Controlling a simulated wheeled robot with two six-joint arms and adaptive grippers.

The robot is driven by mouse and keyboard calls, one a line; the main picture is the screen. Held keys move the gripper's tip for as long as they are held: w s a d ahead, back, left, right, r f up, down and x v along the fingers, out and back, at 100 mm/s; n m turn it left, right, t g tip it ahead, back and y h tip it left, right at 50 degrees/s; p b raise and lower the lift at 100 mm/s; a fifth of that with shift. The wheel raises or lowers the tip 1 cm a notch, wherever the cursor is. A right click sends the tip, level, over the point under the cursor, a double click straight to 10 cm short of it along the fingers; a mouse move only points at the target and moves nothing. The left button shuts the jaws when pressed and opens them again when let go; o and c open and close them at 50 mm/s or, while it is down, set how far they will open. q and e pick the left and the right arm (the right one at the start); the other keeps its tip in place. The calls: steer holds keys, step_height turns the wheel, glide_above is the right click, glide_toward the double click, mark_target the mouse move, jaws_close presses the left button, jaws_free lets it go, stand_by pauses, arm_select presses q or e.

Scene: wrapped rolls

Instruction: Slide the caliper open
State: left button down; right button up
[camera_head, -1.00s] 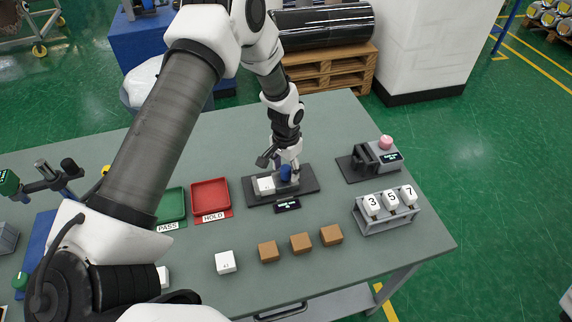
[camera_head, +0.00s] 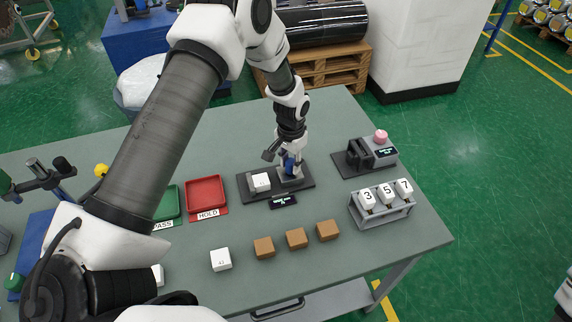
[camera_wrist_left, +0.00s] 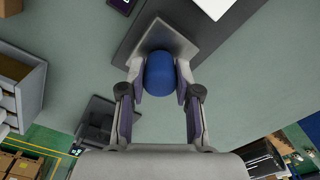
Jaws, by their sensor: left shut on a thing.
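The caliper is a dark base plate (camera_head: 246,194) on the grey-green table, with a grey sliding jaw (camera_wrist_left: 178,42) that carries a blue knob (camera_head: 289,165). My left gripper (camera_head: 287,158) reaches down from above and is shut on the blue knob. In the left wrist view the blue knob (camera_wrist_left: 160,75) sits between both fingers. A white block (camera_head: 260,182) stands on the base to the left of the jaw, with a gap between them. A small dark display (camera_head: 284,202) lies in front of the base; its text is too small to read. My right gripper is not in view.
A red HOLD tray (camera_head: 206,192) and a green PASS tray (camera_head: 168,203) stand left. A rack of blocks numbered 3, 5, 7 (camera_head: 384,210) and a device with a pink knob (camera_head: 380,150) stand right. A white block (camera_head: 221,259) and brown blocks (camera_head: 297,238) lie in front.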

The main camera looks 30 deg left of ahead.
arm_select(q)
steer(key=c, duration=0.8)
jaws_free()
steer(key=shift+s+a+f, duration=0.1)
steer(key=shift+s+f, duration=0.1)
steer(key=shift+f, duration=0.05)
steer(key=shift+w+a, duration=0.1)
steer(key=shift+w, duration=0.1)
step_height(320, 180, up, 12)
steer(key=shift+w, duration=0.1)
